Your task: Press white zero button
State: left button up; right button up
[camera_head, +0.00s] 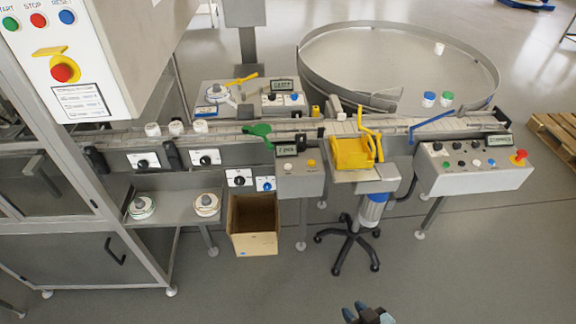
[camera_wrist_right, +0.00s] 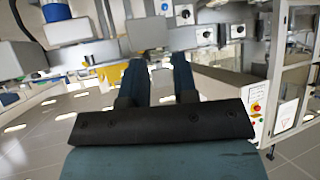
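A small grey control box (camera_head: 300,182) in the middle of the line has a display (camera_head: 287,151), a white button (camera_head: 288,166) and a yellow button (camera_head: 311,163). Any marking on the white button is too small to read. My right gripper (camera_head: 355,311) is at the bottom edge of the head view, far in front of the box and touching nothing. In the right wrist view its two blue-grey fingers (camera_wrist_right: 159,78) stand apart with nothing between them. My left gripper is not in view.
A right panel (camera_head: 475,177) carries several knobs and a red stop button (camera_head: 519,157). A yellow bin (camera_head: 352,153) stands beside the small box, above a stool (camera_head: 351,240). An open cardboard box (camera_head: 255,244) is on the floor.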

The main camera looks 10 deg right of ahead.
grip_shut()
dwell(1.4)
